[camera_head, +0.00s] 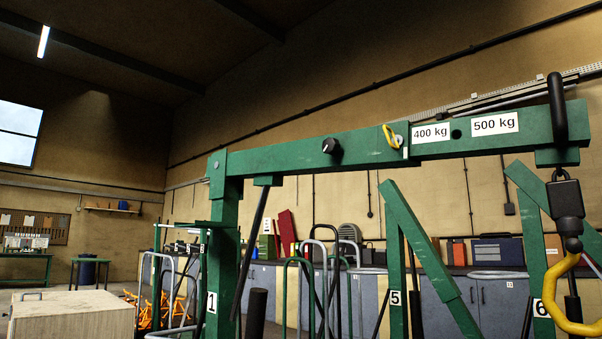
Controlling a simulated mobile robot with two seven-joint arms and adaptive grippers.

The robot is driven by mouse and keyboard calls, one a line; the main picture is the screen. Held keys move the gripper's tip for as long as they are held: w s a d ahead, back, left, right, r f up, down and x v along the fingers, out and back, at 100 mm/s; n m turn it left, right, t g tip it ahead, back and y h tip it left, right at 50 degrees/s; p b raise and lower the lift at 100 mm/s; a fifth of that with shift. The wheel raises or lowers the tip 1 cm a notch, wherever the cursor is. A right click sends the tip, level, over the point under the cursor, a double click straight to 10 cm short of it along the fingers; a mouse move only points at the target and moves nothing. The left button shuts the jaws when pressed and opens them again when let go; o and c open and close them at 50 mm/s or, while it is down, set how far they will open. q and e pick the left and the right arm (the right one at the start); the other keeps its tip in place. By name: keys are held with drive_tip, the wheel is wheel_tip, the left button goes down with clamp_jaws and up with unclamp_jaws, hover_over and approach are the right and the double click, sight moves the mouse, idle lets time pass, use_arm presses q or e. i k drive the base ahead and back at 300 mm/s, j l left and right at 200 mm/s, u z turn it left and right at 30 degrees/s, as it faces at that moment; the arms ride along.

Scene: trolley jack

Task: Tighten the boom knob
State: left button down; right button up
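A green hoist boom (375,145) runs across the view from its upright post (223,230) at the left to a black fitting at the right end. A black knob (332,147) with a light mark on its face sits on the side of the boom, left of the middle. A yellow-handled pin (391,136) is at the boom beside the 400 kg label (431,134), with the 500 kg label (494,123) farther right. Neither of my grippers shows in the head view, and nothing touches the knob. Whether the knob is loose cannot be told.
A yellow hook (560,285) hangs from the boom's right end. Green frames numbered 5 (396,298) and 6 (541,308) stand below and behind the boom. A wooden box (72,316) is at lower left. Grey cabinets (495,305) line the back wall.

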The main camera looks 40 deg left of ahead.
sight(330, 145)
drive_tip(key=u, duration=0.9)
drive_tip(key=i+j, duration=0.1)
drive_tip(key=j, duration=0.2)
drive_tip(key=i+j, duration=0.15)
drive_tip(key=j, duration=0.2)
drive_tip(key=i+j, duration=0.1)
drive_tip(key=j, duration=0.2)
drive_tip(key=i+j, duration=0.15)
drive_tip(key=j, duration=0.2)
